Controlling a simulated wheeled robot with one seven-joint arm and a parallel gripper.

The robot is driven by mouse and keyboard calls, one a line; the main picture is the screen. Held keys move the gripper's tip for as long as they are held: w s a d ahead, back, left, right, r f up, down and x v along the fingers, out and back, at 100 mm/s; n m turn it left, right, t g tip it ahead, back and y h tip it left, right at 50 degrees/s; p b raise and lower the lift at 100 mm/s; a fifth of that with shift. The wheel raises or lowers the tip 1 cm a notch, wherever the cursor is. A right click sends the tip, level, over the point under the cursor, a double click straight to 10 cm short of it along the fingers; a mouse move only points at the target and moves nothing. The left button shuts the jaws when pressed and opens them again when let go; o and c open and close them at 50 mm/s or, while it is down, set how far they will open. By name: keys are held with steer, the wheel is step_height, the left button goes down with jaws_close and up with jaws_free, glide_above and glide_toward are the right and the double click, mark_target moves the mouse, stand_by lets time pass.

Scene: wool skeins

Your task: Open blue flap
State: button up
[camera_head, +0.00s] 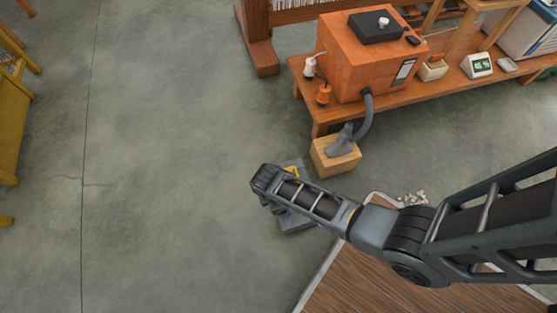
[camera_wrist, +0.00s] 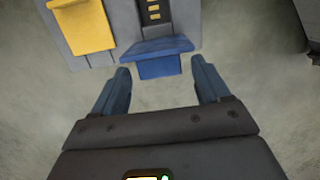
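In the wrist view, the blue flap (camera_wrist: 158,66) sits low on a grey unit (camera_wrist: 125,20), its upper face (camera_wrist: 155,46) jutting toward me. A yellow flap (camera_wrist: 82,27) is to its left on the same unit. My gripper (camera_wrist: 160,66) is open and empty. Its two blue fingers stand to either side of the blue flap's lower part in the picture, with a gap on each side; I cannot tell the depth between them. In the head view, the grey unit (camera_head: 297,221) lies on the floor, mostly hidden under my arm, which also hides the blue flap and my fingertips.
A wooden block (camera_head: 335,158) with a grey nozzle and hose stands just beyond the unit. A bench (camera_head: 440,84) with an orange box (camera_head: 368,55) is behind it. A wooden platform (camera_head: 390,285) is at the lower right. The floor to the left is clear.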

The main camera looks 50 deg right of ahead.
steer(key=shift+w+a+r+p, duration=0.15)
steer(key=shift+r+p, duration=0.5)
steer(key=shift+r, duration=0.65)
steer(key=shift+w+a+r+p, duration=0.15)
steer(key=shift+r+p, duration=0.45)
steer(key=shift+r, duration=0.65)
steer(key=shift+w+a+r+p, duration=0.15)
steer(key=shift+r+p, duration=0.5)
steer(key=shift+r, duration=0.65)
steer(key=shift+s, duration=0.1)
steer(key=shift+s, duration=0.1)
